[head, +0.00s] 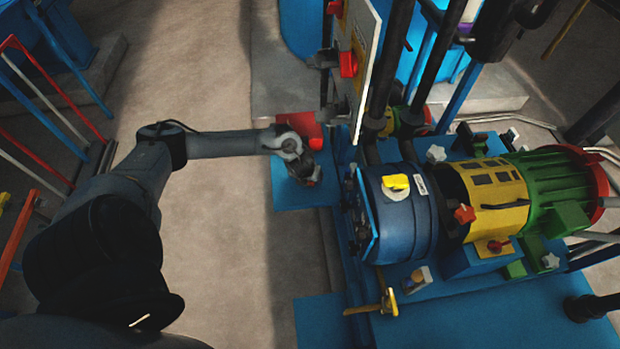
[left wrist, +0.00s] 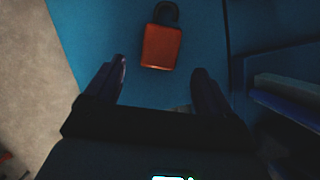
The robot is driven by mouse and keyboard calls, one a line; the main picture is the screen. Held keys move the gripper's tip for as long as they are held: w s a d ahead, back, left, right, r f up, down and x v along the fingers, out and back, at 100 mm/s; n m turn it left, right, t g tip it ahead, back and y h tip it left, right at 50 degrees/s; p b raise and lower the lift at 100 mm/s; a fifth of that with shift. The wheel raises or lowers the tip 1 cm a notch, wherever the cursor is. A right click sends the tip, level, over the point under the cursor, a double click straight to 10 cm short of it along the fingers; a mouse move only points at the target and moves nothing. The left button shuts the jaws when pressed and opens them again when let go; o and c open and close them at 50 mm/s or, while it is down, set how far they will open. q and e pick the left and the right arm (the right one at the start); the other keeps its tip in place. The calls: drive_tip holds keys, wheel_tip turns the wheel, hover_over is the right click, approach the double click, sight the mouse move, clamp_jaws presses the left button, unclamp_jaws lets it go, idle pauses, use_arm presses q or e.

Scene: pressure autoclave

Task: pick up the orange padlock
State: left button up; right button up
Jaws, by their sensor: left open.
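The orange padlock (left wrist: 161,47) lies on a blue surface (left wrist: 95,25) in the left wrist view, its dark shackle pointing away from my gripper. My left gripper (left wrist: 159,68) is open, with its two dark fingers apart. The padlock shows just beyond and between the fingertips, and nothing is held. In the head view my left gripper (head: 308,178) hangs over the blue platform (head: 290,198) left of the machine. The padlock cannot be made out clearly there. My right gripper is not in view.
The blue machine body (head: 400,215) with a yellow and green motor (head: 545,195) stands close to the right of my gripper. A white panel with a red knob (head: 348,64) rises behind. A red object (head: 300,128) sits behind my wrist.

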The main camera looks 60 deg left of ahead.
use_arm(q)
drive_tip(key=b+x, duration=0.1)
drive_tip(key=x, duration=0.2)
drive_tip(key=shift+f+b, duration=0.3)
drive_tip(key=shift+f, duration=0.1)
drive_tip(key=shift+w+a+f, duration=0.15)
drive_tip(key=shift+a+f, duration=0.05)
drive_tip(key=shift+f, duration=0.1)
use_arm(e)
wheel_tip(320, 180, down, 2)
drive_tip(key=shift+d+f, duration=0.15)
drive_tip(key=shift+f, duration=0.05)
use_arm(q)
drive_tip(key=shift+c, duration=0.3)
